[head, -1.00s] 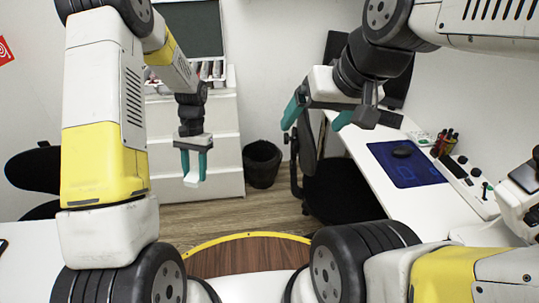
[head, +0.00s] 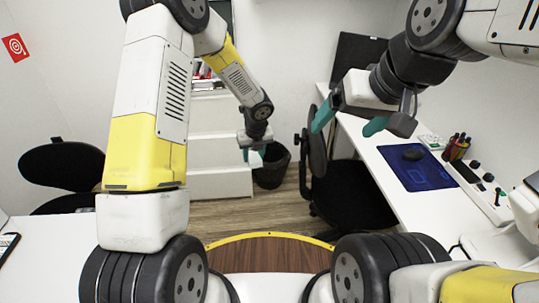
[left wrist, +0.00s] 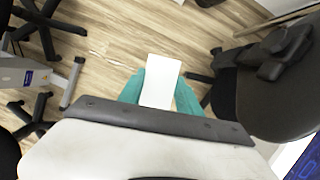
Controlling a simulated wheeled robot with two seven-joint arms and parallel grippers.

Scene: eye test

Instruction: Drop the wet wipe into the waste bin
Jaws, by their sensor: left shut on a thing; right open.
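The wet wipe (left wrist: 161,80) is a flat white rectangle between the teal fingers of my left gripper (left wrist: 160,92). In the head view the wipe (head: 256,160) hangs under my left gripper (head: 253,153), which is shut on it. The dark waste bin (head: 272,178) stands on the floor beside the white drawers. The gripper and wipe overlap the bin's left upper part in this view; I cannot tell whether they are above its opening. The left wrist view shows floor beyond the wipe and no bin. My right gripper (head: 348,122) is open and empty, high at the right.
White drawers (head: 222,150) stand left of the bin. A black office chair (head: 345,190) is close on its right. A white desk (head: 410,175) with a blue mat (head: 416,167), mouse and pen holder runs along the right. Wooden floor is clear before the bin.

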